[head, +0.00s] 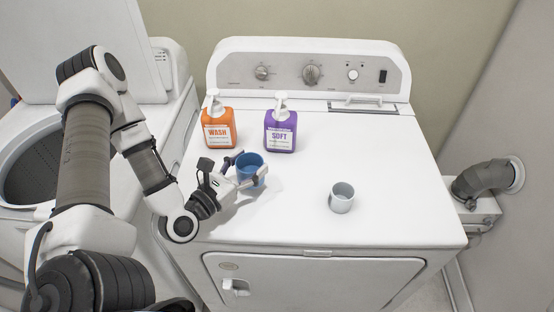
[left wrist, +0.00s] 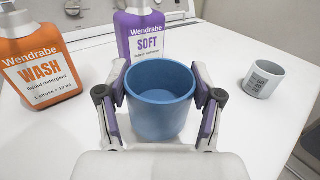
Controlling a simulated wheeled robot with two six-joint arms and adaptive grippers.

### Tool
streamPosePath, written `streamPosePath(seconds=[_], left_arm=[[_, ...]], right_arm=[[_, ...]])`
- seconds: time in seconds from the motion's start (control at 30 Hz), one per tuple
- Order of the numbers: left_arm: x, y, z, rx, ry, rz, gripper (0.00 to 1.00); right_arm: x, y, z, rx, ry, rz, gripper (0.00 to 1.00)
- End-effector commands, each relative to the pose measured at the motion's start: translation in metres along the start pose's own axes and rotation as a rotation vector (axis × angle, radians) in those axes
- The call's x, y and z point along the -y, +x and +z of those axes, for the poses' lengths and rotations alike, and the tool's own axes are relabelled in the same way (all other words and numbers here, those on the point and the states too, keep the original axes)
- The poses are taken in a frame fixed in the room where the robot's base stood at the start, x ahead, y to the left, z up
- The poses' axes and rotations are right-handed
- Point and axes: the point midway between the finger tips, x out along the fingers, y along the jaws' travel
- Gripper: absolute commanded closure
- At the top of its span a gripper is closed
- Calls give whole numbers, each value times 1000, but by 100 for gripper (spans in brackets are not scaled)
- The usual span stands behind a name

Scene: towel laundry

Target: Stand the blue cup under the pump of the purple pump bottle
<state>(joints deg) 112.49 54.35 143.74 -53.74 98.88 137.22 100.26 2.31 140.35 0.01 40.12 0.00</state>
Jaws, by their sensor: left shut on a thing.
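The blue cup (head: 250,168) is upright at the left of the dryer top, in front of the two bottles. My left gripper (head: 248,172) is shut on it, with one finger on each side; the left wrist view also shows the cup (left wrist: 160,100) between the fingers (left wrist: 160,105). I cannot tell whether the cup touches the surface. The purple pump bottle (head: 281,132), labelled SOFT, stands behind the cup and a little to the right; its label also shows in the left wrist view (left wrist: 146,42). Its white pump (head: 281,101) is on top. My right gripper is not in view.
An orange pump bottle (head: 219,127), labelled WASH, stands left of the purple one. A light grey cup (head: 342,198) stands to the right on the white dryer top (head: 400,170). The control panel (head: 308,70) rises at the back. An open washer (head: 45,165) is at left.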

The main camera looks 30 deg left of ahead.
Motion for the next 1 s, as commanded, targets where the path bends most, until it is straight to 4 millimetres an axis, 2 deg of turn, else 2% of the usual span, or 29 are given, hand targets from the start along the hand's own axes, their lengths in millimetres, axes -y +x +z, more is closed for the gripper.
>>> streamPosePath(seconds=[0.03, 0.23, 0.4, 0.5, 0.63, 0.8, 1.0], left_arm=[[0, 14, -10, 11, 2, -2, 66], [0, 50, -10, 8, 0, 0, 66], [1, 90, 0, -2, 8, -3, 66], [0, 102, 0, -2, 3, -1, 66], [0, 107, -6, -5, 1, 0, 66], [0, 107, -32, -6, 0, -1, 66], [0, 107, -36, -1, -2, 0, 66]], right_arm=[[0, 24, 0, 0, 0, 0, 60], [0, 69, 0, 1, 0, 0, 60], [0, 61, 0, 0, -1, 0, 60], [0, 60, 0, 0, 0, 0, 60], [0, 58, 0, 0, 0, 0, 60], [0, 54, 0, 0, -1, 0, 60], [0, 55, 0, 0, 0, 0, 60]])
